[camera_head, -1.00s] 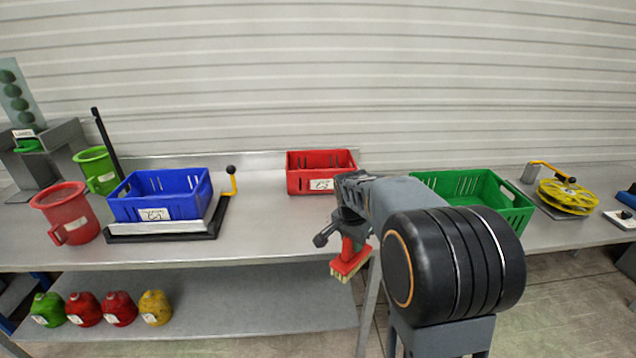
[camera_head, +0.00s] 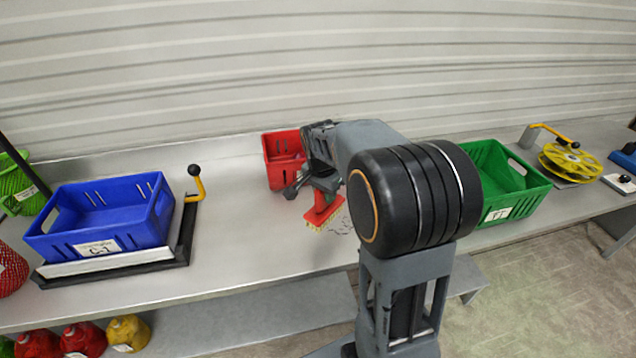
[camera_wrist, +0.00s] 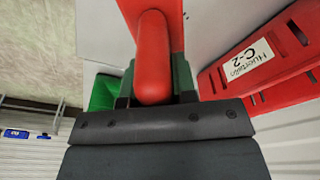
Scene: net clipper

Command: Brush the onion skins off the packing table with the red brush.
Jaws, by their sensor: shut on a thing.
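The red brush (camera_head: 323,211) has pale yellow bristles pointing down, over the packing table (camera_head: 245,240) in the head view. My gripper (camera_head: 318,186) is shut on the brush; its red handle (camera_wrist: 153,60) fills the middle of the wrist view. I cannot tell whether the bristles touch the tabletop. Thin dark marks, which look like onion skins (camera_head: 342,222), lie on the table just right of the bristles. My arm hides part of the table to their right.
A red crate (camera_head: 281,160) stands close behind the brush. A green crate (camera_head: 512,190) and a yellow reel (camera_head: 568,163) are at right. The table between blue crate and brush is clear.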

